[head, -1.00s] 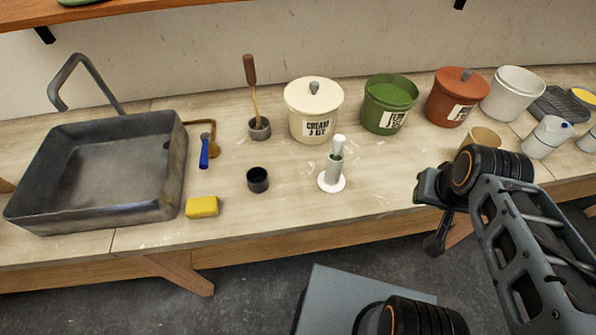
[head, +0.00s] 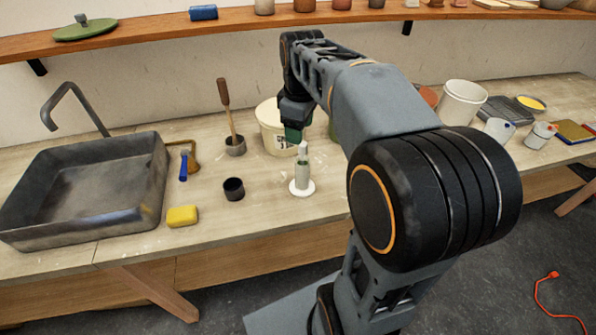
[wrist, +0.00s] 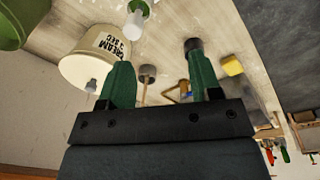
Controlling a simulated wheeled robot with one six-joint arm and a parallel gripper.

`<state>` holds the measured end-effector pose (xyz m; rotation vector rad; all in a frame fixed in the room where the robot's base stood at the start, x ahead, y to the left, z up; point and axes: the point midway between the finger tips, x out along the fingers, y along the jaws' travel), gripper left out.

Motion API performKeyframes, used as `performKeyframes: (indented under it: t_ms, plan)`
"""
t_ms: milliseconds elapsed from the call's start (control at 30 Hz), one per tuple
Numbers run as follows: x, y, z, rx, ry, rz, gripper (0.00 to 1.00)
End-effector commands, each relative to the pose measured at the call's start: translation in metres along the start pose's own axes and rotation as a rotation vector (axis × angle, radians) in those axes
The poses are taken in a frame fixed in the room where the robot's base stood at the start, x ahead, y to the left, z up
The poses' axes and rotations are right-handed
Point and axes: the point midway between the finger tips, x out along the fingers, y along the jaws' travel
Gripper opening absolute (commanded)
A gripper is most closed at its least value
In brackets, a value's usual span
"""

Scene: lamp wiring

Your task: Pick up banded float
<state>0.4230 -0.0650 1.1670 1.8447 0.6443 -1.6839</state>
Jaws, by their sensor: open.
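The likely banded float (head: 302,172) is a slim, pale upright piece with a greyish-green middle and a white top, on a round white base on the bench. It also shows at the top edge of the wrist view (wrist: 137,22), partly cut off. My gripper (head: 294,134) is in front of the cream bucket and just above the float's top in the head view. In the wrist view its two green fingers (wrist: 160,78) are apart with nothing between them that they touch. The float lies outside the fingers there.
The cream bucket (head: 272,128) stands behind the float. A dark cup (head: 233,189), a brush in a small pot (head: 235,146), a yellow sponge (head: 182,216) and a sink (head: 75,232) are to the left. My arm hides buckets at the right. A shelf (head: 170,27) runs above.

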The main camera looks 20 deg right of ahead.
Motion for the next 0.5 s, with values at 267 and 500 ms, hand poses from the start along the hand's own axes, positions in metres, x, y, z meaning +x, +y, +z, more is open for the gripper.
performKeyframes:
  t_ms: [267, 500]
  plan:
    - [0.001, 0.049, -0.009, -0.274, -0.046, -0.082, 0.58]
    - [0.04, 0.05, -0.007, -0.31, -0.049, -0.095, 0.58]
